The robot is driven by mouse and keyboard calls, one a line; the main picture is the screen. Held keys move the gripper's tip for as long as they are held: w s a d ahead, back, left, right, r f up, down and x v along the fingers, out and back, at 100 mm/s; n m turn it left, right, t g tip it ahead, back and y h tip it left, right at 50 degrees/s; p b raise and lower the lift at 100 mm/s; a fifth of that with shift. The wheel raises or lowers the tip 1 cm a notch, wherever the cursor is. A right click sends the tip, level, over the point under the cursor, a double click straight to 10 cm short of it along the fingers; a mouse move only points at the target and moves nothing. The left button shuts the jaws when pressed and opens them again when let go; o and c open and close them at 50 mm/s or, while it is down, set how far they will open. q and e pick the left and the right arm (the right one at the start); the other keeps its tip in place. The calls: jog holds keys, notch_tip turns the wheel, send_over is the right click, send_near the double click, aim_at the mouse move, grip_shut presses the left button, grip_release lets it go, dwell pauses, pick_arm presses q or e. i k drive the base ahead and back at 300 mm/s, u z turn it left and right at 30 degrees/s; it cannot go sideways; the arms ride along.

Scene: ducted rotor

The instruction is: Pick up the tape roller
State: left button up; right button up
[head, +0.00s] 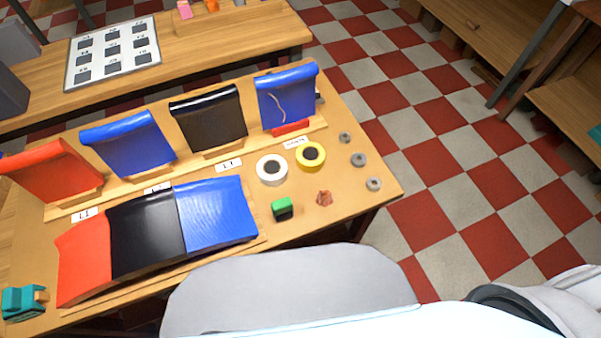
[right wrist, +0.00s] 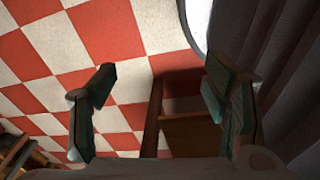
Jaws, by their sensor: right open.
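I cannot tell for sure which thing is the tape roller. In the head view, a teal tool with a tan part (head: 24,302) lies at the table's near left corner. A small black block with a green top (head: 282,208) sits right of the curved panels. A white tape roll (head: 271,170) and a yellow tape roll (head: 311,156) lie flat near the table's right end. My right gripper (right wrist: 158,78) is open and empty in the right wrist view, with checkered floor and a brown wooden part beyond it. My left gripper is not in view.
Red, black and blue curved panels (head: 215,214) lie joined at the table's front. Several more panels (head: 128,143) lean on a wooden rack behind. Grey rings (head: 358,160) and a reddish lump (head: 324,198) lie at the right. A grey chair back (head: 290,290) stands before the table.

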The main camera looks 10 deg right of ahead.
aim_at(283, 208)
jog(key=u, duration=2.3)
jog(key=k, duration=0.45)
jog(key=z, duration=1.35)
